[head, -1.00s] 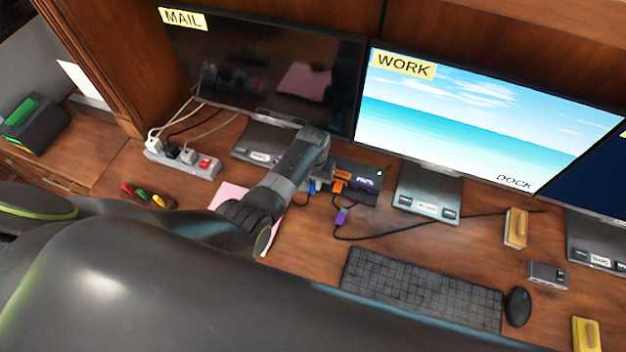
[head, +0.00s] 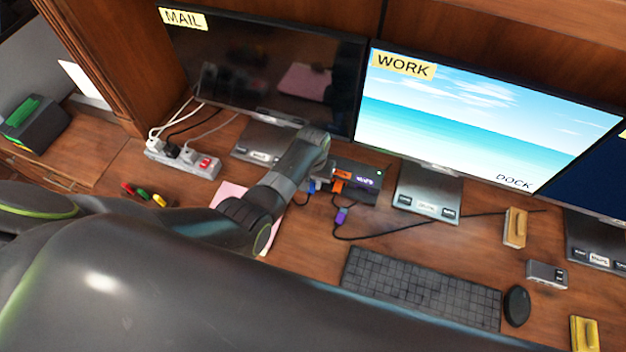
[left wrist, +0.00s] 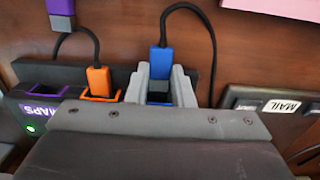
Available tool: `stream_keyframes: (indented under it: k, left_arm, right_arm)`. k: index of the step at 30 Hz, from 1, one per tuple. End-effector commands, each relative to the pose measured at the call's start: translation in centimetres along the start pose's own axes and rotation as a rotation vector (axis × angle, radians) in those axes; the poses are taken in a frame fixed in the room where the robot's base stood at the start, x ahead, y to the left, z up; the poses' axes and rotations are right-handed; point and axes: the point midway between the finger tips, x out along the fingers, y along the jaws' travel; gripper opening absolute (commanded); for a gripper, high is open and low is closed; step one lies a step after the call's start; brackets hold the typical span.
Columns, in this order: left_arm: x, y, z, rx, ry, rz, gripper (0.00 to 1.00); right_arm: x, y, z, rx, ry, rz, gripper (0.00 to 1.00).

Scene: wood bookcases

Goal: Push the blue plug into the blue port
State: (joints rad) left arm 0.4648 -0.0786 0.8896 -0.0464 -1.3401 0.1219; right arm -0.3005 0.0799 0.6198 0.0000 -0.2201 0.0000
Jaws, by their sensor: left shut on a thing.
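The blue plug (left wrist: 161,62) is between the grey fingers of my left gripper (left wrist: 160,84), which is shut on it. The blue port (left wrist: 160,98) is in the dock's (left wrist: 20,122) edge, in line with the plug. A grey strip shows between plug and port; I cannot tell whether the tip is inside. In the head view, my left gripper (head: 320,182) is at the front left of the black dock (head: 362,188), with a bit of the blue plug (head: 311,187) showing. My right gripper is not in view.
An orange plug (left wrist: 99,82) sits in the orange port beside the blue one. The purple port (left wrist: 52,90) is empty; the purple plug (head: 341,215) lies on the desk. Monitor bases (head: 428,192) flank the dock. A keyboard (head: 420,288) and pink paper (head: 270,235) lie in front.

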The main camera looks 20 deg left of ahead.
Motion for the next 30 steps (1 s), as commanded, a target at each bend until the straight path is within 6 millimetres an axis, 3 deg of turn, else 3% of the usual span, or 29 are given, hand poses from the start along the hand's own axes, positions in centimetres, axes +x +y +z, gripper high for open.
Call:
stream_keyframes:
  k: [30]
  left_arm:
    - [0.09, -0.02, -0.75, 0.000, 0.000, -0.001, 0.00]
  right_arm:
    - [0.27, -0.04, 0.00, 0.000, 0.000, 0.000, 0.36]
